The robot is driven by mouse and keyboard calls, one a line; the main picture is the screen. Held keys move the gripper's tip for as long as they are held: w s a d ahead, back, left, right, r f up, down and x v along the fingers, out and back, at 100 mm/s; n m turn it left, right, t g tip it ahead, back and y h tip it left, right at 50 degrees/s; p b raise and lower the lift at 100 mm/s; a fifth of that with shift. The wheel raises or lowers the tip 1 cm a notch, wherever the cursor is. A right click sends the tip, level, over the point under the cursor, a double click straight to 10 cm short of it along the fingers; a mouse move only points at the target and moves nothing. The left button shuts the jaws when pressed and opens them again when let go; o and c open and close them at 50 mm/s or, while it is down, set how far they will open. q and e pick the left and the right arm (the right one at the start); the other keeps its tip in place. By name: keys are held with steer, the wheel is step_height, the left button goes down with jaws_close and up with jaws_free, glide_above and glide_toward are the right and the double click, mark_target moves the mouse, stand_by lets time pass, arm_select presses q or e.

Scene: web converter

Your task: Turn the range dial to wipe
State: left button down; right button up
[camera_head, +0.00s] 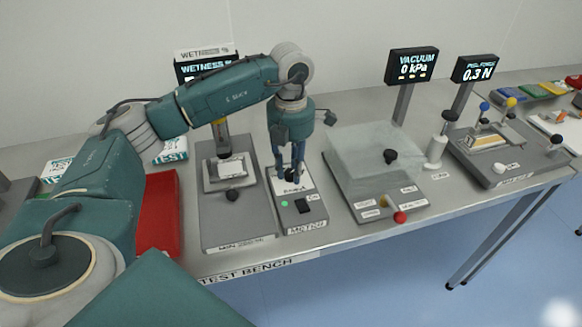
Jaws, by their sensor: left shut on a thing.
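The meter (312,219) is a narrow grey box with a pale top, standing on the test bench. Its front label seems to read "METER". The dark range dial (289,179) sits on its upper face, above a small blurred label. My left gripper (290,176) points straight down over the meter and is shut on the dial. The fingers hide most of the dial, so its pointer and the range marks cannot be read. My right gripper is not in view.
A wetness station (238,220) stands close on the meter's left. A clear-covered vacuum box (375,150) stands on its right. A peel force device (510,165) is further right. A red tray (160,215) lies left. The bench's front edge (270,265) is near.

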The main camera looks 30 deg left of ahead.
mark_target(292, 172)
arm_select(q)
steer(key=shift+w+m+b, duration=0.15)
steer(key=shift+m+b, duration=0.2)
steer(key=shift+m, duration=0.05)
steer(key=shift+r, duration=0.15)
steer(key=c, duration=1.5)
jaws_free()
steer(key=shift+d, duration=0.1)
steer(key=shift+o, duration=0.5)
steer(key=shift+w, duration=0.1)
step_height(292, 172, up, 12)
